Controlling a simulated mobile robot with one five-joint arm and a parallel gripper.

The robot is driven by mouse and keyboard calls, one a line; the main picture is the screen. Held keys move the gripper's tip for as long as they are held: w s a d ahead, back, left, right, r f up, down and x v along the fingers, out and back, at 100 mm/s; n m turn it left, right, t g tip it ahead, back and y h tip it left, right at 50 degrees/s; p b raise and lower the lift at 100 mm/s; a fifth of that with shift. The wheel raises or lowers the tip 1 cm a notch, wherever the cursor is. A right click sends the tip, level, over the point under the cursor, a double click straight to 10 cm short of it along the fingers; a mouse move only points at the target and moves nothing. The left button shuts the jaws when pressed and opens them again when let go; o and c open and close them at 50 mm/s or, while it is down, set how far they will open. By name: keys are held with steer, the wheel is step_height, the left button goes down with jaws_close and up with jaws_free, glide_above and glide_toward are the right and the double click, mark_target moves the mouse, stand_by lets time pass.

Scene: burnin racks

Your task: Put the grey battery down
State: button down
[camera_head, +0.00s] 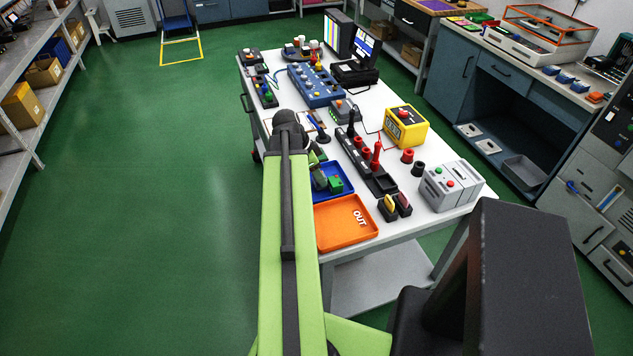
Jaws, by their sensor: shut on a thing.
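My green arm reaches over the left side of the white table (386,110). Its dark end, with my gripper (313,153), is over the table's left edge, just behind the blue tray. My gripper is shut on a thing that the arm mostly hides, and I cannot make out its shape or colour. I cannot pick out the grey battery for certain anywhere in view. The blue tray (345,193) holds green pieces (335,183). An orange tray (322,240) marked OUT lies empty in front of it at the table's near left.
A black strip with red parts (376,179), small black blocks (388,210), a grey box with buttons (452,185) and a yellow box (405,126) crowd the table's right. A blue device (317,86) stands farther back. Green floor (180,200) is free at left.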

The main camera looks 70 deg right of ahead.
steer(key=shift+f, duration=0.25)
steer(key=c, duration=0.7)
jaws_free()
steer(key=shift+r, duration=0.1)
steer(key=shift+s+r+p, duration=0.1)
steer(key=shift+r+p, duration=0.2)
steer(key=shift+p, duration=0.1)
steer(key=p+v, duration=1)
steer(key=v, duration=0.1)
steer(key=shift+r+p, duration=0.35)
steer(key=shift+p, duration=0.05)
